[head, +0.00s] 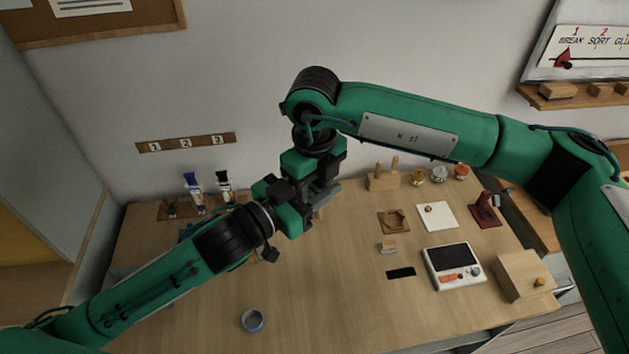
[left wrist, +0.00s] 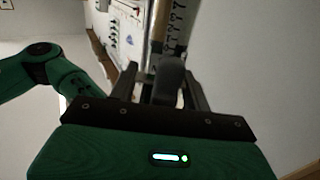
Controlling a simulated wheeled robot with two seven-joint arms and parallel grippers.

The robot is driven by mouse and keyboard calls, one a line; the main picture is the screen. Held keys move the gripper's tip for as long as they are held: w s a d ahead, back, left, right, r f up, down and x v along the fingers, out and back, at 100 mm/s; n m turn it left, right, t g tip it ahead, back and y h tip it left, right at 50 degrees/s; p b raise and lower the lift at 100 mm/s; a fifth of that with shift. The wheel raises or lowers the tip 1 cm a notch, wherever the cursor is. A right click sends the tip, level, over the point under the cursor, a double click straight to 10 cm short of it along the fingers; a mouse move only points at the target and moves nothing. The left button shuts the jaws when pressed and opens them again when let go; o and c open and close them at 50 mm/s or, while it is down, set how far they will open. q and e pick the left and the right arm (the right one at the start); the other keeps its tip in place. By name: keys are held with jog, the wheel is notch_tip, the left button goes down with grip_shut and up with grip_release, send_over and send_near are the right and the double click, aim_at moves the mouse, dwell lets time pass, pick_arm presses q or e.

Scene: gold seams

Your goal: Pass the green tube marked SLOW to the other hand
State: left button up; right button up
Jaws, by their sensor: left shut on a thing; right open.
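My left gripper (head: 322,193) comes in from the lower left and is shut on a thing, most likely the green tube. Its colour and the SLOW mark cannot be made out. In the left wrist view a dark, blurred end (left wrist: 172,75) shows between the fingers. My right gripper (head: 326,178) is open, close above and against the left one in the head view. The hands overlap there, so I cannot tell whether the right fingers are around the tube. A blue-topped tube (head: 193,190) and a black-topped tube (head: 224,185) stand upright at the back left.
A wooden rack (head: 168,211) holds the standing tubes. A grey ring-shaped cup (head: 252,320) is at the front. A scale (head: 453,267), white pad (head: 438,216), wooden block (head: 525,276) and several jars (head: 438,174) are at the right.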

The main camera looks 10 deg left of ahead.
grip_shut()
pick_arm(q)
jog(key=o, duration=1)
jog(key=shift+o, duration=0.2)
